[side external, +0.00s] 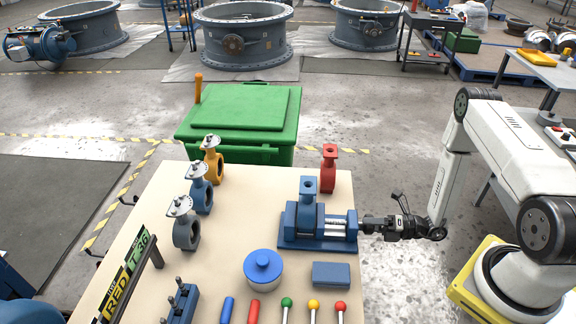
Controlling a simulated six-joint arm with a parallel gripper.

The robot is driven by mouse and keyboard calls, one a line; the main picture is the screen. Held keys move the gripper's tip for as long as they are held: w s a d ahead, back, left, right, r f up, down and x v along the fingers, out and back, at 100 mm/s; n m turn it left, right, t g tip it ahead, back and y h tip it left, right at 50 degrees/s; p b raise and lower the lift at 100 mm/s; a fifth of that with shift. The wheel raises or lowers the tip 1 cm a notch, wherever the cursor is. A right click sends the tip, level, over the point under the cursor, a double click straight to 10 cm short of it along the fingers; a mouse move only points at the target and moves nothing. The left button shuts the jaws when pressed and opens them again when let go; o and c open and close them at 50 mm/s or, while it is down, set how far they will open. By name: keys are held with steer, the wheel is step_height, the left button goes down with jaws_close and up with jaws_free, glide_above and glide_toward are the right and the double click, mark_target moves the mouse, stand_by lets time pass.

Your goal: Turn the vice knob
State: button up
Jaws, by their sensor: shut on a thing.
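The blue vice (293,242) sits on the table right of the middle, with its screw end to the right. A blue butterfly valve body (308,187) stands upright between its jaws. My gripper (368,226) reaches in level from the right and meets the vice's right end. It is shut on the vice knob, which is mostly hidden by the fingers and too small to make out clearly.
A red valve (329,168) stands behind the vice. A blue box (331,274) and a blue-lidded pot (263,268) are in front. Yellow (212,160), blue (200,190) and grey (186,225) valves stand left. A green bin (243,115) is behind the table.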

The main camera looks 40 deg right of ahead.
steer(key=shift+m, duration=1.3)
steer(key=o, duration=1.1)
steer(key=shift+o, duration=0.2)
steer(key=shift+s+d, duration=0.1)
steer(key=v, duration=0.7)
steer(key=shift+s+d, duration=0.2)
steer(key=shift+a+r, duration=0.1)
